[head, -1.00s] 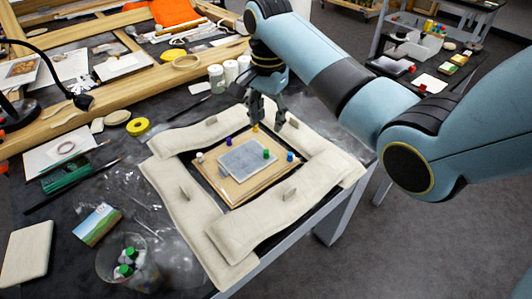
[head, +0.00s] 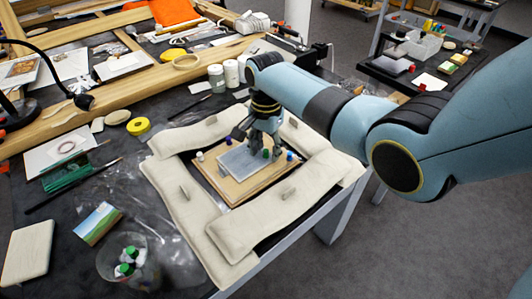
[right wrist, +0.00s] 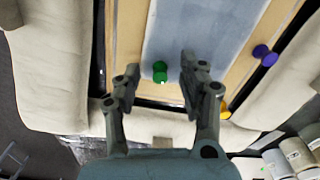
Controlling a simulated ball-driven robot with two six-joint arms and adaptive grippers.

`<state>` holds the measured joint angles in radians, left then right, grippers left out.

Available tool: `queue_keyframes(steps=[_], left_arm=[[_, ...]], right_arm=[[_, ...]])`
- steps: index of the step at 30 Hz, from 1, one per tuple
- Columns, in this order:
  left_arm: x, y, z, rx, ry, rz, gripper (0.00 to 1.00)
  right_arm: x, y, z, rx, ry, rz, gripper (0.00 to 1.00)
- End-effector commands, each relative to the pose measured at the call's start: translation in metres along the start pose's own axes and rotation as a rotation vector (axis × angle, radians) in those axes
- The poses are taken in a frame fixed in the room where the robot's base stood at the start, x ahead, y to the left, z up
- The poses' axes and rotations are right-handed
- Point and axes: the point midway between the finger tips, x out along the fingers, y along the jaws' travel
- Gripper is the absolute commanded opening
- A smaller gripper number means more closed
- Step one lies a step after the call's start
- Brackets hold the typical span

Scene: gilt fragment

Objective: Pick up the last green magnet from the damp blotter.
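The damp blotter is a grey-blue sheet (head: 238,162) on a wooden board (head: 245,188); it also shows in the right wrist view (right wrist: 200,25). A small green magnet (head: 266,153) sits near the blotter's right end. In the right wrist view the green magnet (right wrist: 160,71) appears between the two fingertips, apart from both. My right gripper (head: 259,147) is over the board, close to the green magnet. It is open and empty in the right wrist view (right wrist: 160,64). My left gripper is not in view.
A white magnet (head: 200,156) and blue magnets (head: 228,141) (head: 290,156) stand around the blotter. A yellow magnet (right wrist: 225,114) shows in the right wrist view. Padded cream cushions (head: 180,205) surround the board.

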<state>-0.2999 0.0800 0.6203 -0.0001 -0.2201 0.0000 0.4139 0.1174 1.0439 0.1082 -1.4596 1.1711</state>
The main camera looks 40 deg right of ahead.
Motion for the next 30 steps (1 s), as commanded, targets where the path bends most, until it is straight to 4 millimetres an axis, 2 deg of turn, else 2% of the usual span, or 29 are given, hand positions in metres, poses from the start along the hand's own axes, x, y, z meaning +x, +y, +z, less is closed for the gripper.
queue_keyframes(steps=[1,6,9,23,26,30], left_arm=[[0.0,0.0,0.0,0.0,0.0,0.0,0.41],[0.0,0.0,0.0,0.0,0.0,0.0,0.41],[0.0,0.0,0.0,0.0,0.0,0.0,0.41],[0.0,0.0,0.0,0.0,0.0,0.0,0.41],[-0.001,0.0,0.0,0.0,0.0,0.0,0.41],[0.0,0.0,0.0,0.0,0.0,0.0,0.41]], right_arm=[[0.0,0.0,0.0,0.0,0.0,0.0,0.36],[0.0,0.0,0.0,0.0,0.0,0.0,0.13],[0.0,0.0,0.0,0.0,0.0,0.0,0.04],[-0.006,0.0,0.0,0.0,0.001,-0.001,0.03],[-0.016,0.0,-0.001,0.0,0.001,-0.002,0.03],[-0.042,-0.001,-0.001,-0.001,0.003,-0.004,0.03]])
